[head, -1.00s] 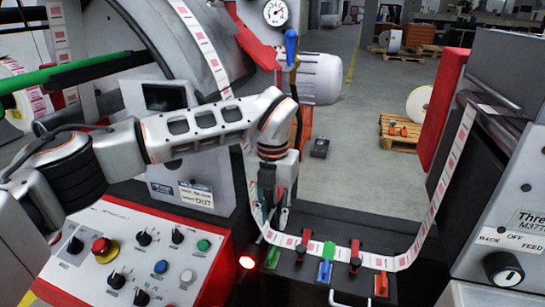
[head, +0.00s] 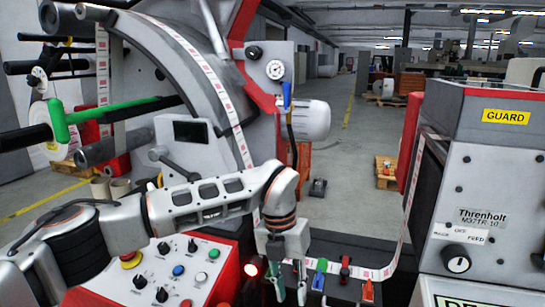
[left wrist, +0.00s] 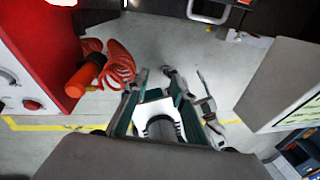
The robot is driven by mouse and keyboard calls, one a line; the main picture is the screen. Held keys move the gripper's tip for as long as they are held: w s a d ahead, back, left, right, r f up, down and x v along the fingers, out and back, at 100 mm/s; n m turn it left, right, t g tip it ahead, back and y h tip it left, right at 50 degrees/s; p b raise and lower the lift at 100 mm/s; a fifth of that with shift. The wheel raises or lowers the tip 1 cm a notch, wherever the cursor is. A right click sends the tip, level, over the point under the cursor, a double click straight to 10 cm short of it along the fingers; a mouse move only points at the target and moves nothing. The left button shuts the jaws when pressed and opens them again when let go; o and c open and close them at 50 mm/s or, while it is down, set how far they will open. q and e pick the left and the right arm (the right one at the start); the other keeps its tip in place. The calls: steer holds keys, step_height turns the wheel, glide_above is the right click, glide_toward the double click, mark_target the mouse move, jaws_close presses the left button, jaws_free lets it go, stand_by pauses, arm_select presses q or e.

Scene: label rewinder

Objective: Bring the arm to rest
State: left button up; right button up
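My left gripper (head: 290,290) points down in front of the left end of the dark splice table (head: 340,243). Its two fingers stand apart with nothing visible between them. In the left wrist view the fingers (left wrist: 156,74) are also apart, with bare floor beyond the tips. My left arm reaches across above the control panel (head: 165,275) and hides part of it. The label web (head: 225,100) runs down behind the gripper, which hides part of its path over the table. My right gripper is not in view.
Coloured clamps (head: 320,266) stand on the table just right of the gripper. The guard cabinet (head: 485,190) stands at right. An orange coiled hose (left wrist: 116,66) hangs by the red panel side in the wrist view.

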arm_select(q)
steer(key=s+d+f+m+g+h, duration=0.15)
steer(key=s+d+g+h, duration=0.5)
steer(key=s+d, duration=0.65)
steer(key=s+d+r+n+t+h+p, duration=0.15)
steer(key=d+r+n+h, duration=0.3)
steer(key=r+h, duration=0.5)
steer(key=w+a+f+n+t+h, duration=0.35)
steer(key=w+a+n+t, duration=0.45)
steer(key=n+t, duration=0.6)
steer(key=w+a+f+n+t+y, duration=0.2)
steer(key=a+f+n+t+y, duration=0.7)
steer(key=a, duration=0.3)
steer(key=s+a+f+n+g+y+p, duration=0.1)
steer(key=s+a+f+n+y, duration=0.15)
steer(key=a+f, duration=0.3)
steer(key=s+a+f+n+g+y, duration=0.1)
steer(key=a+f+n+y, duration=0.25)
steer(key=a+f, duration=0.2)
steer(key=s+a+f+n+g+y, duration=0.3)
steer(key=s+a+f+n+g, duration=0.1)
steer(key=s+a+f, duration=0.6)
steer(key=s+f, duration=0.3)
steer(key=shift+s+a+f, duration=0.2)
steer(key=shift+s+a, duration=0.05)
steer(key=shift+a, duration=0.1)
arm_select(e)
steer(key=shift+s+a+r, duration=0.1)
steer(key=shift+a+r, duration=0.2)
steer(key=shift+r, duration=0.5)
